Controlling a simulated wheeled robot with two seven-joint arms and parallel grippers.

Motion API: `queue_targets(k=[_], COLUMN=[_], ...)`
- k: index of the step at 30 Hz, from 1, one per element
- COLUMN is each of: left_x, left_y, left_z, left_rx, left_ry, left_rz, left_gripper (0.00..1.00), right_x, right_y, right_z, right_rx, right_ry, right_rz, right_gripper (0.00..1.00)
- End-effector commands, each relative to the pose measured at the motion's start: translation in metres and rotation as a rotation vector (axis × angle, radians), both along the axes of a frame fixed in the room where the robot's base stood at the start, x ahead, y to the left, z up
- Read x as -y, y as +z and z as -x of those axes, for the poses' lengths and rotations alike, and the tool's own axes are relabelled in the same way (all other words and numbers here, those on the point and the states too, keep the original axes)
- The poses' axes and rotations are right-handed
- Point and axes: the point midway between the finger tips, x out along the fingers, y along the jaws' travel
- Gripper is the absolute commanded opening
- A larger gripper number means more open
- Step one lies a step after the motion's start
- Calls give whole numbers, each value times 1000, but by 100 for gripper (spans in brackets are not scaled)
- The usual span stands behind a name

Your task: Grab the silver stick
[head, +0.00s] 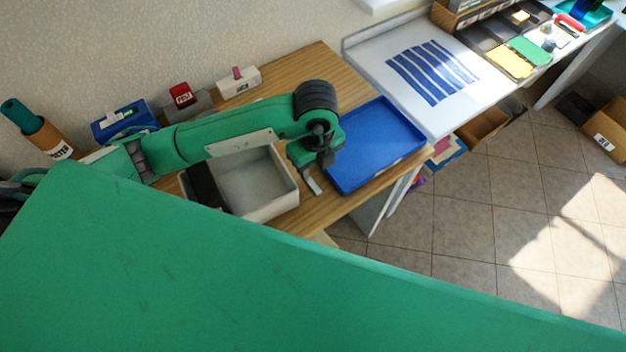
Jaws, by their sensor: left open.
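My left arm reaches in from the left over the wooden table. Its left gripper (313,180) points down between the white tray and the blue tray (341,187), near the table's front edge. The gripper is open, and I see nothing held in it. I cannot pick out a silver stick for certain in the head view. The pale, thin piece at the gripper looks like a finger, but it is too small to be sure. Part of the table is hidden under my arm. My right gripper is not in view.
A white tray (284,208) with a black block (205,188) stands under my arm. Along the back are an orange-brown holder (48,138), a blue box (118,120) and labelled red (181,94) and white (239,82) blocks. A white table with a blue-striped sheet (432,72) adjoins right.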

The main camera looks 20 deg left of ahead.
Motion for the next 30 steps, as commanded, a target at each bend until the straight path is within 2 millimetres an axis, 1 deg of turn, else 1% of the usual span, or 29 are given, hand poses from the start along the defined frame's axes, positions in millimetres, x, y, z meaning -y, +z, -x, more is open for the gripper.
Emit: queue_targets(k=[1, 3, 7, 9, 11, 14, 15, 18, 23, 27, 29, 30], left_x=[0, 0, -1, -2, -5, -10, -10, -9, -9, -9, -9, -9], left_y=[-7, -15, -23, -28, -35, -50, -57, -69, -76, -75, -75, -75], left_z=[0, 0, 0, 0, -1, -3, -3, -4, -4, -4, -4, -4], left_rx=[-3, -2, 0, -2, -3, -4, -3, -1, 1, 1, 1, 1], left_ry=[2, 2, 1, 1, 3, 2, 2, 2, 0, 0, 0, 0], left_rz=[-1, 0, 0, -1, -2, -3, -2, -1, 1, 1, 1, 1], left_gripper=[42, 42, 42, 42, 42, 42, 42, 42, 42, 42, 30, 22], right_x=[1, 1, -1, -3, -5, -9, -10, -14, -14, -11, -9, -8], right_y=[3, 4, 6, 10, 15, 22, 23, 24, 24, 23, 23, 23], right_z=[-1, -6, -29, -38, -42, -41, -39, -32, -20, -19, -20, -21], right_rx=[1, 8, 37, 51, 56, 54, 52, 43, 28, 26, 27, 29], right_ry=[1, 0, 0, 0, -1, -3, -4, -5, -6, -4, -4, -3], right_rz=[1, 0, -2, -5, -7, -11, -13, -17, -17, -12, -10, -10], right_gripper=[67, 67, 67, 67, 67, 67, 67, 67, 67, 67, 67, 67])
